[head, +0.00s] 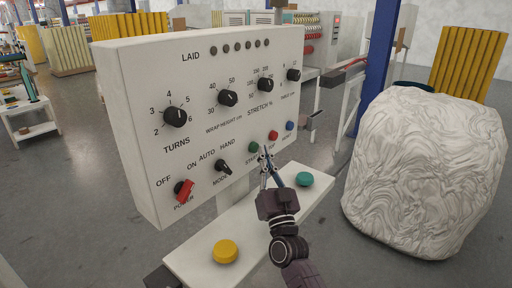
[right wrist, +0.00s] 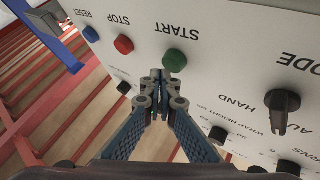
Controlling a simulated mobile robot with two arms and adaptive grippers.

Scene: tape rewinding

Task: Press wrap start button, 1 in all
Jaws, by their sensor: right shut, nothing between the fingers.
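The green START button (head: 253,147) is on the lower part of the white control panel (head: 140,90). In the right wrist view the green START button (right wrist: 174,60) is just beyond the fingertips, with its label upside down. My right gripper (head: 265,154) is shut and empty, its tips in front of the panel, slightly right of the green button in the head view. In the right wrist view the gripper tips (right wrist: 160,78) are close to the button's lower left. I cannot tell whether they touch it. My left gripper is out of view.
A red STOP button (head: 273,135) and a blue RESET button (head: 290,125) are right of START. Black knobs (head: 228,98) and a red power switch (head: 184,189) are also on the panel. A ledge below has yellow (head: 224,251) and teal (head: 304,179) buttons. A wrapped load (head: 428,170) stands right.

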